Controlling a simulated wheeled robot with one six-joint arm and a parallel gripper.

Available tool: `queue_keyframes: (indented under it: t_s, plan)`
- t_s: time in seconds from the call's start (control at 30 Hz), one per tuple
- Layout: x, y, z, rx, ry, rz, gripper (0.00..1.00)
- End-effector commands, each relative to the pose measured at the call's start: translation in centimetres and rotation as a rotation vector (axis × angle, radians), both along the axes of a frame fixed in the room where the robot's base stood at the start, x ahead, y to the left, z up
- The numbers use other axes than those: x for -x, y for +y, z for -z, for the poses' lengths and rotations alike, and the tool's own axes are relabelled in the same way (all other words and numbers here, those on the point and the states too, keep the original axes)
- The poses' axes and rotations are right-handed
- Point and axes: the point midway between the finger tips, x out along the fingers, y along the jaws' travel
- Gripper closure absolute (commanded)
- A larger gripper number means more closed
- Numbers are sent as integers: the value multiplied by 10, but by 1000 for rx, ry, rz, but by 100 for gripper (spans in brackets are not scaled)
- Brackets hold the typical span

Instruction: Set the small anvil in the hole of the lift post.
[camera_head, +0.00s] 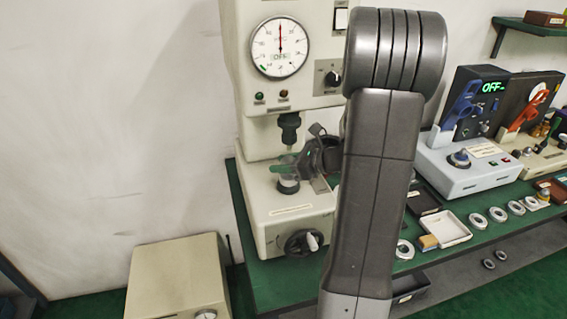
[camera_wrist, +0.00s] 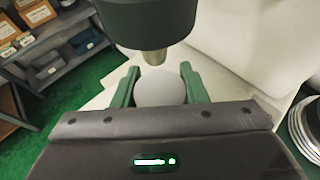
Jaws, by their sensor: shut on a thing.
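My gripper (camera_wrist: 158,86) has two green fingers, shut on the small anvil (camera_wrist: 161,90), a pale round disc seen from above in the wrist view. In the head view my gripper (camera_head: 285,170) is between the tester's spindle tip (camera_head: 290,134) and the lift post (camera_head: 288,186), a short dark cylinder on the tester's base. The spindle tip (camera_wrist: 155,57) is just beyond the anvil in the wrist view. The hole in the post is hidden, and I cannot tell whether the anvil is in it or above it.
The tester's dial head (camera_head: 280,48) hangs over my gripper, and its handwheel (camera_head: 303,242) is at the front. To the right, a white tray (camera_head: 443,229), several rings (camera_head: 478,221) and a control box (camera_head: 466,170) stand on the green bench. A beige box (camera_head: 178,280) stands at lower left.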

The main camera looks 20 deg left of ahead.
Motion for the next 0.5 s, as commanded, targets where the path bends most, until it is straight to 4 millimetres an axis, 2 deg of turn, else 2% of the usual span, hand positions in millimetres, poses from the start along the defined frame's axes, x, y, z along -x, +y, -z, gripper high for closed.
queue_keyframes:
  t_s: [0.5]
  plan:
    - [0,0,14,-1,0,1,99]
